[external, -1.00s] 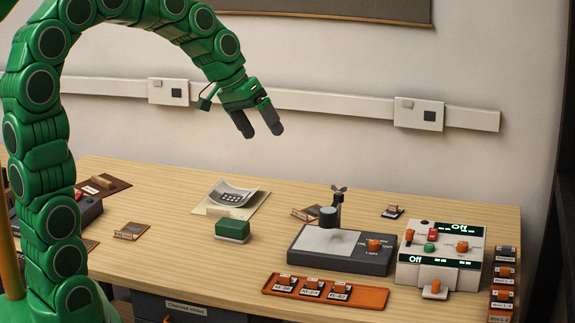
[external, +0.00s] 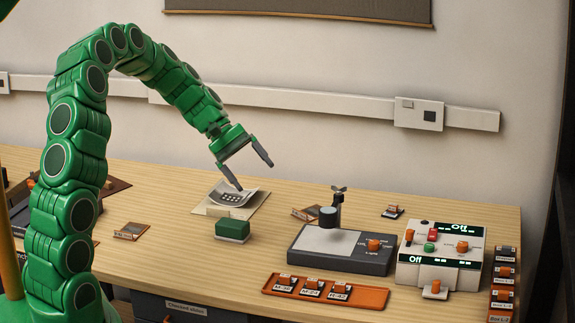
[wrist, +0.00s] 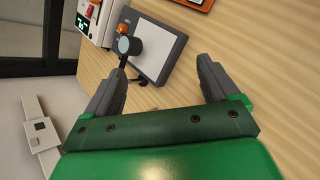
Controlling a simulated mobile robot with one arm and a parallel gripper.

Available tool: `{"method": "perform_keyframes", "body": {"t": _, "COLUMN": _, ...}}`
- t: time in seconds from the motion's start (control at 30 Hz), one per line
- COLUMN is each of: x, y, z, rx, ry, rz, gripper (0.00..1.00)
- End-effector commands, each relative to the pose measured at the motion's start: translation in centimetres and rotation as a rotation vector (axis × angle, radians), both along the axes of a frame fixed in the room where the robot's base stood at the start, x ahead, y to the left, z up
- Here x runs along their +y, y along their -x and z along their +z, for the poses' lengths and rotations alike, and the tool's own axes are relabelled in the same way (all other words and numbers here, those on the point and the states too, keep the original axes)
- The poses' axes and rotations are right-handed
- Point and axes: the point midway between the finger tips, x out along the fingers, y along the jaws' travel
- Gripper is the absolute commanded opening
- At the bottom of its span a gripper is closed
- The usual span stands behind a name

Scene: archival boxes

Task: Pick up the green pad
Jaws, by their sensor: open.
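The green pad (external: 232,228) is a small green block with a pale base, sitting on the wooden table left of the dark flat device. My gripper (external: 254,176) is open and empty in the external view. It is above the table, higher than the pad and over the curled paper behind it. In the wrist view my gripper (wrist: 168,83) shows two grey fingers spread apart with nothing between them but table. I cannot make out the pad in the wrist view.
A curled printed sheet (external: 233,194) lies behind the pad. A dark device with a pale plate (external: 326,241), an orange tray (external: 378,303) and a white control box (external: 440,275) stand to the right. The table (external: 185,265) is clear in front of the pad.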

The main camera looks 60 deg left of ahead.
Motion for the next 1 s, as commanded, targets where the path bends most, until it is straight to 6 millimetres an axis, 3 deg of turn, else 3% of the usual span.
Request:
{"method": "perform_keyframes", "body": {"t": 0.37, "x": 7.2, "y": 2.0, "z": -7.2, "rx": 0.163, "ry": 0.315, "rz": 0.277, "gripper": 0.88}}
{"method": "perform_keyframes", "body": {"t": 0.63, "x": 12.3, "y": 4.8, "z": -12.3, "rx": 0.267, "ry": 0.528, "rz": 0.470, "gripper": 0.88}}
{"method": "perform_keyframes", "body": {"t": 0.83, "x": 14.8, "y": 6.7, "z": -14.9, "rx": 0.318, "ry": 0.636, "rz": 0.566, "gripper": 0.88}}
{"method": "perform_keyframes", "body": {"t": 1.0, "x": 15.5, "y": 7.3, "z": -15.8, "rx": 0.334, "ry": 0.671, "rz": 0.597, "gripper": 0.88}}
